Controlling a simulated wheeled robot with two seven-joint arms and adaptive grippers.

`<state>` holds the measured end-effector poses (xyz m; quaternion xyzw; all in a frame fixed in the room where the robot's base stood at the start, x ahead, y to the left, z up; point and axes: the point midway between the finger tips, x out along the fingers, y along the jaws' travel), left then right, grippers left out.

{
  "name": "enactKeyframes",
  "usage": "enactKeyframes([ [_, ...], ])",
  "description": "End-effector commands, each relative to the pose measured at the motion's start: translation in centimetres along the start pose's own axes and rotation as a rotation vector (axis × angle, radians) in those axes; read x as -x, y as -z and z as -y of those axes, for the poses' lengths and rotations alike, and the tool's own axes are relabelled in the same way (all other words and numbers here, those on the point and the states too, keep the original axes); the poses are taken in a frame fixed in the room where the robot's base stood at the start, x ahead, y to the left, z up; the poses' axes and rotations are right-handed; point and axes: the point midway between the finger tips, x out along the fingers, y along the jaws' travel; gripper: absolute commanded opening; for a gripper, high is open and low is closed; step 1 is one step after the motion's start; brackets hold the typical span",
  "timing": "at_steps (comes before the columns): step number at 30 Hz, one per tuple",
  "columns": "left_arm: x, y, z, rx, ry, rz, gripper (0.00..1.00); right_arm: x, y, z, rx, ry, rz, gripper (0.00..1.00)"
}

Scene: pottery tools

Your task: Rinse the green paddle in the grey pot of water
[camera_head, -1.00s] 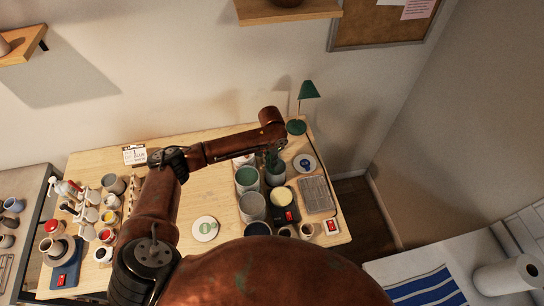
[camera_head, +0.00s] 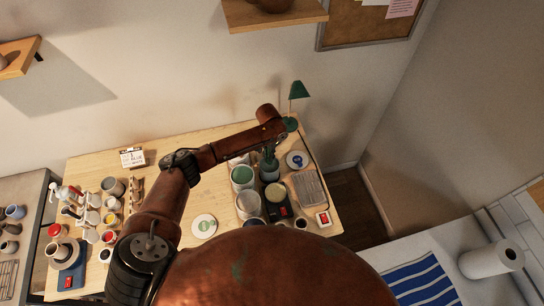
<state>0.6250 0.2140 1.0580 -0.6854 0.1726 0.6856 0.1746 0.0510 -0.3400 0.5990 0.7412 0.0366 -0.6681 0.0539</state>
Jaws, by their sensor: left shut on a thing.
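My left gripper (camera_head: 269,151) points down at the back right of the wooden table, below the end of my brown arm. It is small and dark here, and it is shut on the green paddle (camera_head: 269,162). Only a little of the paddle shows, as a dark green shape over the grey pot (camera_head: 269,174). The paddle's lower end and the water are hidden or too small to make out, so I cannot tell how deep it is. My right gripper is not in view.
Several glaze jars stand left.

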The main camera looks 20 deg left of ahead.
Motion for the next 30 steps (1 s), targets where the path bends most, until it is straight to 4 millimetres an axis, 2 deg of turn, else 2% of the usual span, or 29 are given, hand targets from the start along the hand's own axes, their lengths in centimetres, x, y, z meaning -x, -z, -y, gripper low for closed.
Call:
enactKeyframes([
  [2, 0.4, -0.5, 0.4, 0.001, -0.001, 0.001, 0.0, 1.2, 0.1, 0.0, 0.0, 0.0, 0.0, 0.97],
  [8, -0.1, -2.2, 0.3, -0.002, -0.002, 0.0, 0.0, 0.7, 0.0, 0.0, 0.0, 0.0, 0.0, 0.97],
  [15, 0.0, -3.2, -1.5, -0.002, -0.002, 0.0, 0.0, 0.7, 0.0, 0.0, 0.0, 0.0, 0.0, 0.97],
  [21, 0.1, -2.2, -2.9, -0.002, -0.003, -0.001, 0.0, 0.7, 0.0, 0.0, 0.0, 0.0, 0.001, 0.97],
  [30, 0.0, -1.3, -1.4, 0.001, -0.001, 0.0, 0.0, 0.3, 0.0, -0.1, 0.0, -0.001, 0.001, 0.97],
])
